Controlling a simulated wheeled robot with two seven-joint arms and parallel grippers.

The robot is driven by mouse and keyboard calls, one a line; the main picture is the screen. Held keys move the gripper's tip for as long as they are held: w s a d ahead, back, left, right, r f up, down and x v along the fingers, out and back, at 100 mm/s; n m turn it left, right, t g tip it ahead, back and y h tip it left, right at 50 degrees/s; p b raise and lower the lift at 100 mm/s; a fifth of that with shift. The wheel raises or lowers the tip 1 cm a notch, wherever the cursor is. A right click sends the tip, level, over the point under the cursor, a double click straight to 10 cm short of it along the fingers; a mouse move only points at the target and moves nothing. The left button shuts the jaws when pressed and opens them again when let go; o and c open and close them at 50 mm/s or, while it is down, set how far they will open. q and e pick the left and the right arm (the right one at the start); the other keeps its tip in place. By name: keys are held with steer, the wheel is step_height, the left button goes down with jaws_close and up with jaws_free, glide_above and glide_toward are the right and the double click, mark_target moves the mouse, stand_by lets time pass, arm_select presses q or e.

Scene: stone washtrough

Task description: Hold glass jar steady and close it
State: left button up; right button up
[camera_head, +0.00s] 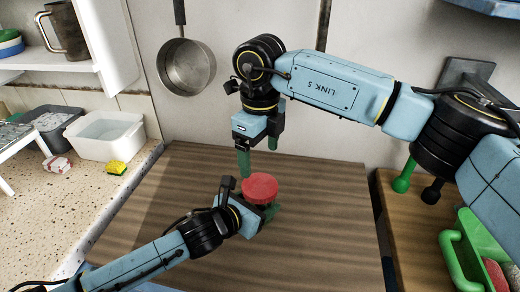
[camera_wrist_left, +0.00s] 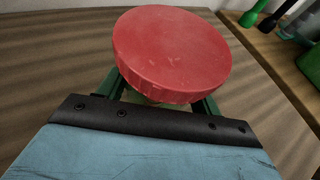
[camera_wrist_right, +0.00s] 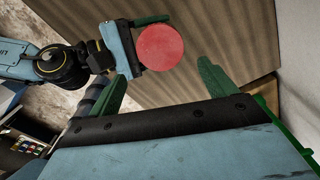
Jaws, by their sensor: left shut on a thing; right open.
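The glass jar stands upright on the brown wooden board and is mostly hidden; its red lid (camera_head: 260,187) sits on top. The lid also fills the upper middle of the left wrist view (camera_wrist_left: 172,52) and shows in the right wrist view (camera_wrist_right: 160,48). I cannot tell whether the lid is tight. My left gripper (camera_head: 266,210) is shut on the jar below the lid, its green fingers on either side in the left wrist view (camera_wrist_left: 160,92). My right gripper (camera_head: 258,156) is open and empty, above and behind the lid, fingers pointing down.
The wooden board (camera_head: 320,235) is clear around the jar. A white basin (camera_head: 105,135) and a yellow sponge (camera_head: 117,168) are on the left counter. A pan (camera_head: 186,68) hangs on the wall behind. A green crate (camera_head: 460,245) stands at right.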

mark_target(260, 185)
step_height(260, 185, down, 8)
steer(key=shift+r, duration=0.1)
stand_by(0.4)
steer(key=c, duration=0.6)
steer(key=o, duration=1)
steer(key=shift+c, duration=0.2)
step_height(260, 185, up, 12)
steer(key=shift+d, duration=0.1)
